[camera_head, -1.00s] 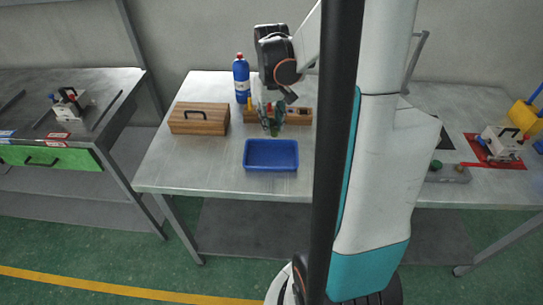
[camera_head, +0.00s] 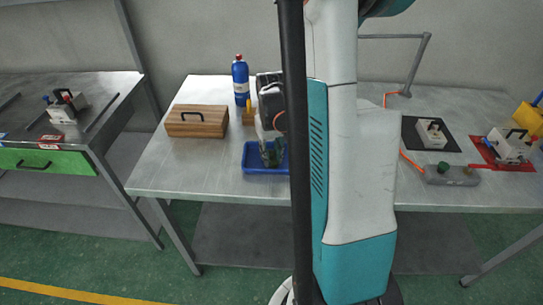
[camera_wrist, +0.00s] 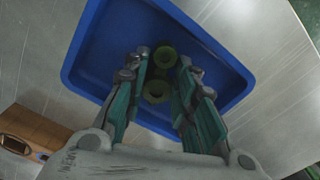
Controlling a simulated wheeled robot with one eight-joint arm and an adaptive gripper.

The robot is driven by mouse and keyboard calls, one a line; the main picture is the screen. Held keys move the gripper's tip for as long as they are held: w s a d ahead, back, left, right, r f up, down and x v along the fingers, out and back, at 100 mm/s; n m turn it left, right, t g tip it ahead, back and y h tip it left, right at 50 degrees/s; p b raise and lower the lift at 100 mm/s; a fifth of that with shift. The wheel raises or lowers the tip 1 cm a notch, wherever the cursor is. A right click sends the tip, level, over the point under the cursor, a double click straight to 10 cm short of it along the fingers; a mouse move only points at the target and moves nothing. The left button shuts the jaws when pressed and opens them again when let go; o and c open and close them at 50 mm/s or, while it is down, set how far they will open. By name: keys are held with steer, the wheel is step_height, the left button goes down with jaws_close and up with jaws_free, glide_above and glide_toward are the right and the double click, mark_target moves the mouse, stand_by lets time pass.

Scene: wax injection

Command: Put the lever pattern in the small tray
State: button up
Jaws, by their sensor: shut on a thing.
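The small tray (camera_head: 255,171) is blue and lies on the metal table, partly hidden by my gripper and body column. Its blue floor and rim fill much of the wrist view (camera_wrist: 100,42). My gripper (camera_head: 271,152) points down at the tray. In the wrist view my gripper (camera_wrist: 162,66) is shut on the lever pattern (camera_wrist: 156,91), a green piece with round ring-shaped ends. The pattern lies over the tray's inside; I cannot tell whether it touches the floor. In the head view the pattern cannot be made out.
A wooden box (camera_head: 197,121) with a black handle stands left of the tray, and a blue bottle (camera_head: 241,82) behind. The table's front left is clear.

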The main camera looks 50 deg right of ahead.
mark_target(271, 159)
steer(key=shift+f, duration=0.1)
steer(key=o, duration=1)
steer(key=shift+c, duration=0.2)
step_height(271, 159, up, 12)
steer(key=p, duration=0.4)
steer(key=shift+r, duration=0.2)
